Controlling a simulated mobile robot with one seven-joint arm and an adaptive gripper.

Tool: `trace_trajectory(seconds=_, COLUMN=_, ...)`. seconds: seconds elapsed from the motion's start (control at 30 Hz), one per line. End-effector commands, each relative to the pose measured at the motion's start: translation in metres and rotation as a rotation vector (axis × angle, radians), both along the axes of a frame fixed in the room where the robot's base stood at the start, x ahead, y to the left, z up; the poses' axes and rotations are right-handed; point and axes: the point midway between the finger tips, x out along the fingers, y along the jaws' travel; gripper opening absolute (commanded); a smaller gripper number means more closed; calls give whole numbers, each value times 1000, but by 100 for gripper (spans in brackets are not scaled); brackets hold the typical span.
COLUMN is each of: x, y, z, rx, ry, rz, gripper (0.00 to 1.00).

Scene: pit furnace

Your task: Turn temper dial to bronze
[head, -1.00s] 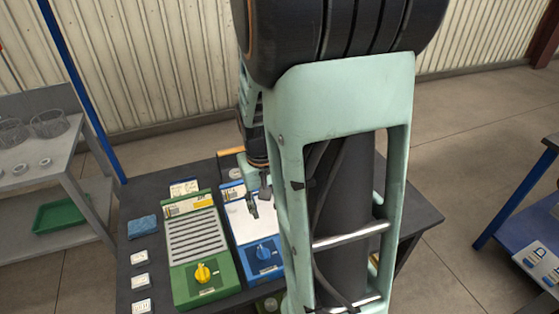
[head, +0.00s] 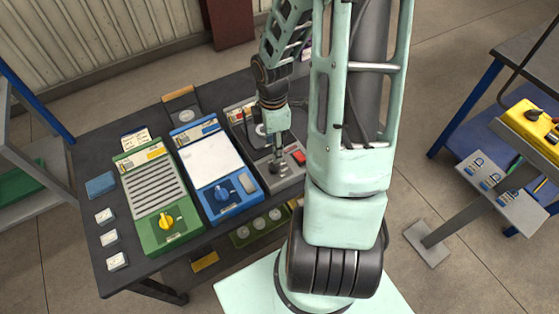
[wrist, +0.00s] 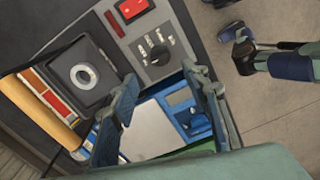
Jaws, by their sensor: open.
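A grey unit (head: 289,178) stands on the dark bench, right of the blue unit. It carries a dark round dial (wrist: 158,53) with small labels around it, too small to read; which label it points to I cannot tell. In the head view the dial (head: 274,167) shows just below my gripper (head: 278,146). In the wrist view my gripper (wrist: 160,80) is open and empty, its two fingers either side of the view's middle, with the dial beyond and between the tips. I see no contact with the dial.
The grey unit also has a red switch (wrist: 133,8) beside the dial and a dark square plate with a ring (wrist: 84,75). The blue unit (head: 215,165) with a blue knob and the green unit (head: 152,190) with a yellow knob stand to the left. Small white blocks line the bench's left edge.

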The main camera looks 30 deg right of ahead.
Motion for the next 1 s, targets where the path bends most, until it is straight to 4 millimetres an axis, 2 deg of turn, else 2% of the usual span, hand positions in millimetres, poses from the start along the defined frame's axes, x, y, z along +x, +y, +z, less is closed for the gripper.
trace_trajectory(seconds=0.3, x=-1, y=1, z=-62, rx=1, ry=5, rz=-1, gripper=43)
trace_trajectory(seconds=0.5, x=0, y=0, z=-87, rx=-1, ry=2, rz=-3, gripper=43)
trace_trajectory(seconds=0.67, x=-1, y=0, z=-96, rx=-1, ry=2, rz=-3, gripper=43)
trace_trajectory(seconds=0.93, x=0, y=0, z=-97, rx=-1, ry=0, rz=-5, gripper=43)
trace_trajectory(seconds=1.0, x=0, y=0, z=-97, rx=-1, ry=0, rz=-5, gripper=37)
